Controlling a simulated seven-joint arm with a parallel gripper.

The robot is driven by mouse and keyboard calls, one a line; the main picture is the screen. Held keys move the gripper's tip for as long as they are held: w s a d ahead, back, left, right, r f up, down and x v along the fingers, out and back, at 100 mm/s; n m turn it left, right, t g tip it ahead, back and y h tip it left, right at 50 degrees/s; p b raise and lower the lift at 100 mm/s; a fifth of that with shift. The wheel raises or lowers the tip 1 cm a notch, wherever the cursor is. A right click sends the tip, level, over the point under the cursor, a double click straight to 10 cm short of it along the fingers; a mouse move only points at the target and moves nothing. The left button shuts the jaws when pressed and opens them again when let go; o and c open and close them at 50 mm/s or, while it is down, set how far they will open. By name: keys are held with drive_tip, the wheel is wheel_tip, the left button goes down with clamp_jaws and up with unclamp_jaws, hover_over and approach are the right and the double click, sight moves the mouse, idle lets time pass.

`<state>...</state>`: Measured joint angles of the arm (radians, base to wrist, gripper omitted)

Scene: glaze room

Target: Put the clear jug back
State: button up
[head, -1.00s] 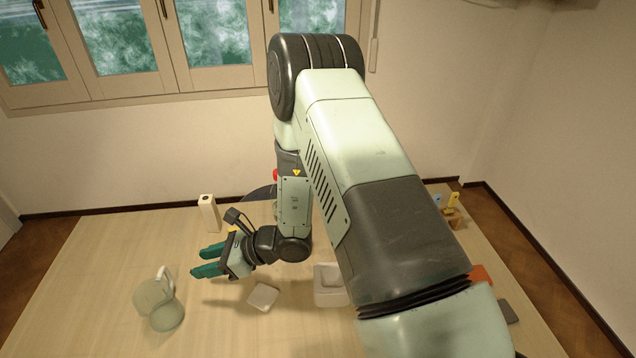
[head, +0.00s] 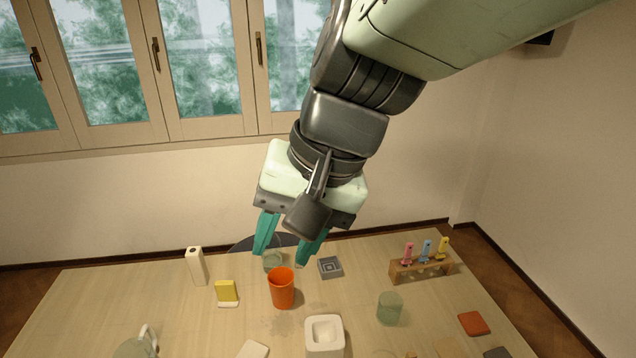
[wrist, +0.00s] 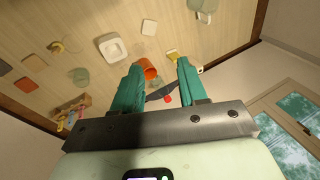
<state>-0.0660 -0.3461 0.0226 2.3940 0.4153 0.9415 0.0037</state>
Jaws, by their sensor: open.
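The clear jug (head: 137,345) stands on the table (head: 85,300) at the lower left of the head view, its pale handle up and its lower part cut off by the picture edge. What looks like the jug also shows at the top of the wrist view (wrist: 204,6), partly cut off. My gripper (head: 285,251) hangs above the far middle of the table, well to the right of the jug, fingers pointing down. In the wrist view my gripper (wrist: 160,68) has its teal fingers apart with nothing held between them.
An orange cup (head: 282,289) stands just below my gripper in the picture. A yellow piece (head: 227,290), a tall white block (head: 195,266), a white square pot (head: 324,341), a greenish glass (head: 390,309) and a wooden rack (head: 424,270) stand around. The left-middle table is clear.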

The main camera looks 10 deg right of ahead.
drive_tip(key=s+d+r+n+t+h, duration=0.2)
drive_tip(key=s+d+r+t+h, duration=0.1)
drive_tip(key=d, duration=0.5)
drive_tip(key=shift+s+d+r+t+h, duration=0.25)
drive_tip(key=shift+s+r+t+h, duration=0.2)
drive_tip(key=shift+s+r, duration=0.3)
